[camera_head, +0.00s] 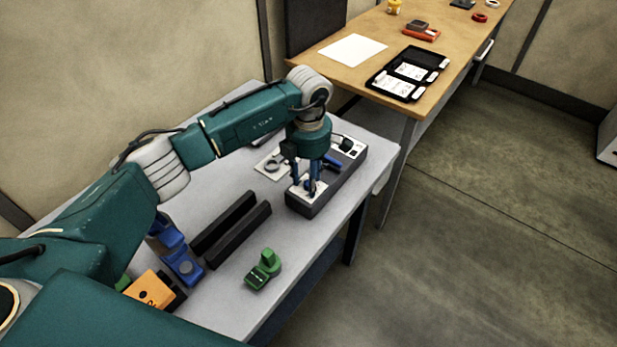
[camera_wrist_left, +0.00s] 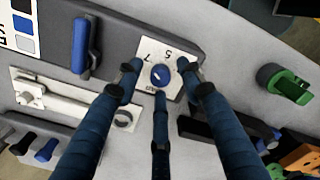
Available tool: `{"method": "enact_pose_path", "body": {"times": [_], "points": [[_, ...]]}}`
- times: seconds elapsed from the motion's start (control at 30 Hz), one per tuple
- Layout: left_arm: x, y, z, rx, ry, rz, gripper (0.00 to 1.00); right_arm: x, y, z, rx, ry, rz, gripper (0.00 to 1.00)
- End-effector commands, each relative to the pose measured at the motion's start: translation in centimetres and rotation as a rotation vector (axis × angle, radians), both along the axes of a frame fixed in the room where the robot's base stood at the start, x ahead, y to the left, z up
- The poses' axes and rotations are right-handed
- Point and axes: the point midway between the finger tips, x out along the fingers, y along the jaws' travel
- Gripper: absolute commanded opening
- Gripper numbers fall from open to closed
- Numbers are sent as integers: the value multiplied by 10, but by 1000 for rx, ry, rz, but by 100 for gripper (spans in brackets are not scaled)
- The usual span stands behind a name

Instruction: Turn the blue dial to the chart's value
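The blue dial (camera_wrist_left: 160,75), a round knob with a white mark, sits on a white plate (camera_wrist_left: 150,50) with the digits 5 and 7 showing. The plate is on one end of a dark grey box (camera_head: 340,186). My left gripper (camera_head: 308,187) points down over the dial, its fingers spread around it. In the left wrist view, gaps show between the fingertips and the dial, and it appears open. The fingers hide part of the scale. My right gripper is not in view.
A blue lever (camera_wrist_left: 84,46) stands on the box beside the dial plate. Black bars (camera_head: 238,232) and a green clamp (camera_head: 263,269) lie on the grey table (camera_head: 215,297). A wooden table (camera_head: 445,55) stands beyond.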

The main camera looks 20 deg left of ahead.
Motion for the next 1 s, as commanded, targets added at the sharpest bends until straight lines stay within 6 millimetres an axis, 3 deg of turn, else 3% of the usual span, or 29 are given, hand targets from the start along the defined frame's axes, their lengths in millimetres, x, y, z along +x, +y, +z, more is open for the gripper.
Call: {"method": "enact_pose_path", "body": {"times": [0.03,0.23,0.63,1.0], "points": [[0,0,0,0,0,0,39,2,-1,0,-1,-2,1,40],[0,0,0,0,0,0,0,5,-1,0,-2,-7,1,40],[1,0,-2,1,-2,-46,0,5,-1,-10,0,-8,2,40],[1,0,-5,2,-5,-308,0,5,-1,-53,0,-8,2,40]]}}
